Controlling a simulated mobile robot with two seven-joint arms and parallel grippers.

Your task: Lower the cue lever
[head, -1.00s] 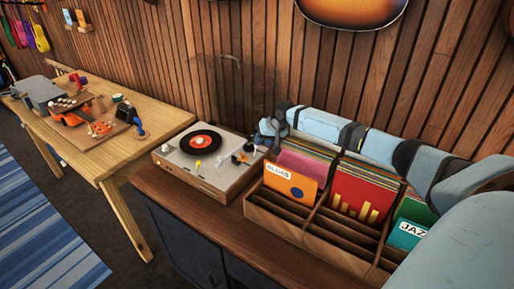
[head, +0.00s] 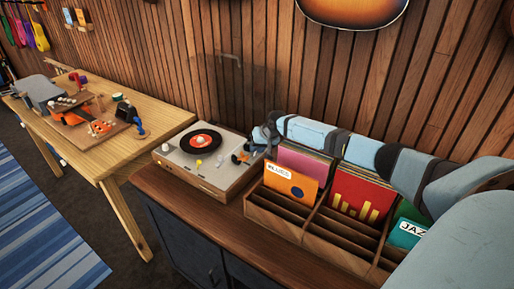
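The turntable (head: 181,177) stands on the dark cabinet in the middle of the head view, with a black record (head: 202,140) with an orange-red centre on its platter. The cue lever is too small to make out for sure; small parts of the tonearm area show at the deck's right side. My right gripper (head: 244,156) is at that right side of the deck, close over it. Its fingers are small and dark here, and I cannot tell whether they are open or touching anything. My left gripper is out of view.
A wooden record crate (head: 277,217) with sleeves stands right of the turntable, under my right arm. A clear raised lid (head: 216,80) is behind the deck. A wooden workbench (head: 160,118) with tools and instrument parts is at left.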

